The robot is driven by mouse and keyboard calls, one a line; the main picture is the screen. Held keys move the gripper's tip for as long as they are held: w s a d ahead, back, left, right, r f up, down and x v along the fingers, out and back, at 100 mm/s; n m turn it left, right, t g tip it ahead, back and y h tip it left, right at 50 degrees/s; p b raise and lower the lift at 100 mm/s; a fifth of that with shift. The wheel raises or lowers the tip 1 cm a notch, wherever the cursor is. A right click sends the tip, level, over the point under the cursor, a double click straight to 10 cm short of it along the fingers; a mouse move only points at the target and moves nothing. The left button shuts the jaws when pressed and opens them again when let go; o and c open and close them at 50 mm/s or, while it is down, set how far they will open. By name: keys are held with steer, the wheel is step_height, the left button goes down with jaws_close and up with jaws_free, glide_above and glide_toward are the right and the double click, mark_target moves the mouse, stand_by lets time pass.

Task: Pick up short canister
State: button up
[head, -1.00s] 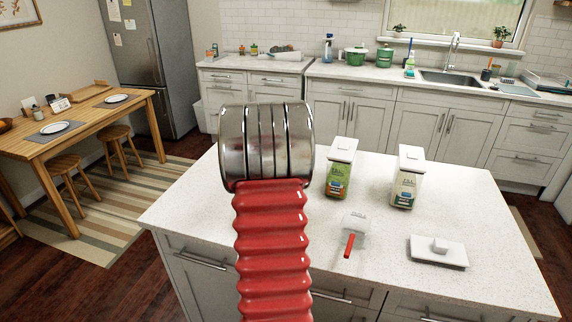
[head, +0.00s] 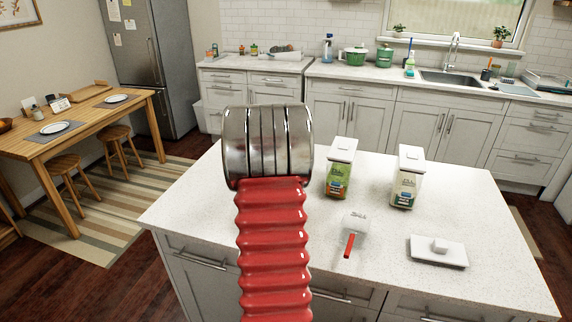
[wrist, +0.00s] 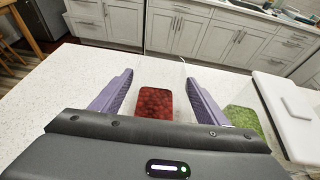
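In the wrist view my gripper (wrist: 158,80) is open, with its two purple fingers spread apart. A small container with red contents (wrist: 155,103) stands on the white counter between the fingers, with no contact visible. It may be the short canister; its lid is not clear to see, and my arm seems to hide it in the head view. A canister with green contents (wrist: 244,117) and a white lid is right of the right finger. The head view shows two taller white-lidded canisters, one with a green label (head: 340,168) and one paler (head: 408,178). My gripper is hidden there.
The counter left of the fingers in the wrist view is clear. Back cabinets and a sink stand beyond.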

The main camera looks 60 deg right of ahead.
steer(key=c, duration=1.6)
steer(key=shift+r, duration=0.1)
jaws_close()
steer(key=shift+r, duration=6.05)
steer(key=s+a, duration=0.2)
steer(key=a, duration=0.6)
steer(key=s+a, duration=0.1)
steer(key=a, duration=0.8)
steer(key=shift+s+a, duration=0.3)
steer(key=shift+s, duration=0.1)
